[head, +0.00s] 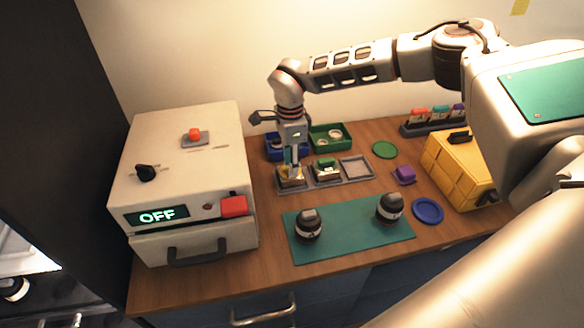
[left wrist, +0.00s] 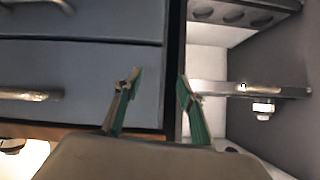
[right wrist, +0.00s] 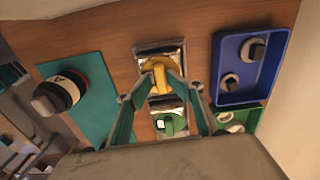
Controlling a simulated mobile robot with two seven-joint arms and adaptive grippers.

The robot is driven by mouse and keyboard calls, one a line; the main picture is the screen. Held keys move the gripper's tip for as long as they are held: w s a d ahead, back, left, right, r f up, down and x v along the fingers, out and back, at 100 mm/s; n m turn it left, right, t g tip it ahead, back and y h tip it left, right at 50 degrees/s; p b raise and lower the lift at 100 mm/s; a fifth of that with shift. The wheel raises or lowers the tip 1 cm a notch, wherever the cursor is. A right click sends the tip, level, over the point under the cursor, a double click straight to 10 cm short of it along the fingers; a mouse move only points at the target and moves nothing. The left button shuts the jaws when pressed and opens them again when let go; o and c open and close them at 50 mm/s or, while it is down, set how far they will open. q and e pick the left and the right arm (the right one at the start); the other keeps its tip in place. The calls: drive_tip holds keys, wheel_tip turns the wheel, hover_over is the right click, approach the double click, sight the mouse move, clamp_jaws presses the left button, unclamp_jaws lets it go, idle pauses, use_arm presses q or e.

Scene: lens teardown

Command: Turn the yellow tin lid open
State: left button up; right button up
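The yellow tin lid (right wrist: 158,66) has a raised grip bar and sits on a square tin in the left place of a grey tray (head: 316,185). It also shows in the head view (head: 291,180), partly hidden under my gripper. My right gripper (head: 291,166) points straight down at it. In the right wrist view my right fingertips (right wrist: 160,84) are drawn together on both sides of the yellow bar and appear to touch it. My left gripper (left wrist: 158,85) is open and empty, in front of grey drawers.
A green-lidded tin (head: 326,168) stands next to the yellow one. Behind are a blue bin (head: 272,154) and a green bin (head: 340,148). Two lenses (head: 308,226) (head: 390,208) stand on the teal mat (head: 345,242). A white box reading OFF (head: 190,235) stands left, a yellow case (head: 455,172) right.

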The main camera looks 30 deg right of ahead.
drive_tip(key=shift+w+r, duration=0.15)
drive_tip(key=shift+r, duration=3.2)
drive_tip(key=shift+r, duration=0.1)
wheel_tip(320, 180, up, 6)
drive_tip(key=shift+f, duration=0.1)
